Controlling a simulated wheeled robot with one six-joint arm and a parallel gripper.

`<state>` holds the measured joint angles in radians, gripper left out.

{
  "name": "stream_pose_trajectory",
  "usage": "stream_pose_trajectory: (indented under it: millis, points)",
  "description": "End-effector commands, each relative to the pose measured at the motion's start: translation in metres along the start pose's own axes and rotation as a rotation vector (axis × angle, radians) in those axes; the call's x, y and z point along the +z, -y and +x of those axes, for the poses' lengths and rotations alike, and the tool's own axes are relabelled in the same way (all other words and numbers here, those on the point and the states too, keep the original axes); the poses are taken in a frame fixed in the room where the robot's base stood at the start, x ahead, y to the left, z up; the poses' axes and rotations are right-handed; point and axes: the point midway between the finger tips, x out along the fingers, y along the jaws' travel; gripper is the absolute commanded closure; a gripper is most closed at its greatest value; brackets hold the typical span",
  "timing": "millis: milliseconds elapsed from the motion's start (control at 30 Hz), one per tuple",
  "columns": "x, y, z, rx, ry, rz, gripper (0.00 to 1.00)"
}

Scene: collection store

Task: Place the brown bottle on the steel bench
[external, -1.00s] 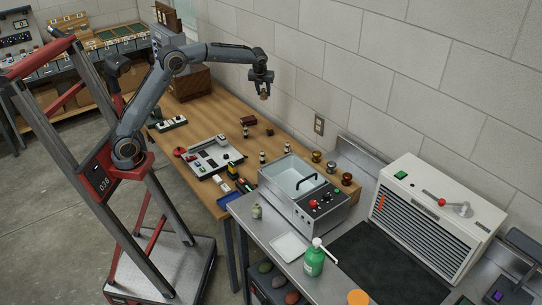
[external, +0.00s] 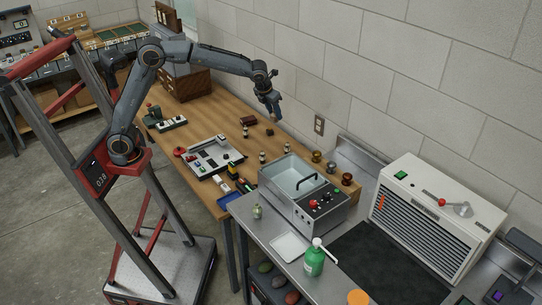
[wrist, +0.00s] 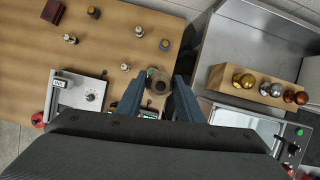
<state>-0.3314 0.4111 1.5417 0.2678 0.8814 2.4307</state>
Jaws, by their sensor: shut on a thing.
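My gripper (external: 273,112) is raised above the far part of the wooden table in the external view.
A basin unit (external: 335,215) with a black handle stands on the bench. A wooden block with metal knobs (wrist: 262,88) is beside it. Several small bottles (wrist: 139,31) stand on the table.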

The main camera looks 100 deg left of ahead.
Motion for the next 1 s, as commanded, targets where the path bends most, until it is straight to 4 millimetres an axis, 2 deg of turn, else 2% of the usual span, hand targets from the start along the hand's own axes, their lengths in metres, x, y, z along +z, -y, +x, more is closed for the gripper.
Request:
stream_pose_trajectory:
  millis: [33, 100, 300, 400, 500, 700, 933, 1000]
  points:
    - [-0.019, 0.019, -0.011, -0.022, 0.0, 0.051, 0.91]
    - [-0.044, 0.041, -0.021, -0.049, 0.0, 0.117, 0.91]
    - [-0.122, 0.094, -0.051, -0.127, 0.002, 0.31, 0.91]
    - [-0.163, 0.114, -0.067, -0.166, 0.003, 0.405, 0.91]
    - [-0.2, 0.128, -0.08, -0.201, 0.004, 0.488, 0.91]
    - [-0.252, 0.143, -0.098, -0.25, 0.008, 0.606, 0.91]
    - [-0.293, 0.15, -0.113, -0.288, 0.011, 0.697, 0.91]
    - [-0.298, 0.149, -0.096, -0.283, 0.007, 0.694, 0.91]
